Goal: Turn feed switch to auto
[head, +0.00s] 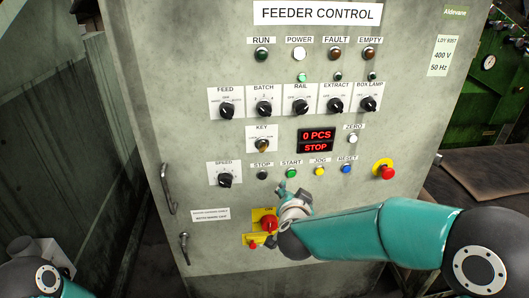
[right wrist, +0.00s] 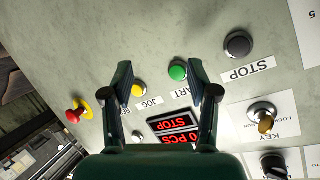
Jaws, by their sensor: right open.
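The feed switch (head: 227,110) is a black rotary knob on a white plate labelled FEED, at the left end of the upper switch row in the head view. Its position marks are too small to read. My right gripper (head: 285,190) is in front of the panel's lower middle, below the START button, lower and to the right of the feed switch. In the right wrist view its two fingers (right wrist: 160,77) are spread with nothing between them, pointing toward the button row. My left gripper is out of view; only part of my left arm shows at the bottom left.
Beside the feed switch is the batch switch (head: 264,108), with the key switch (head: 262,146) below it. The display (head: 316,140) reads 0 PCS, STOP. A red emergency button (head: 386,170) is at right. A red-and-yellow main switch (head: 265,222) sits near my right gripper.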

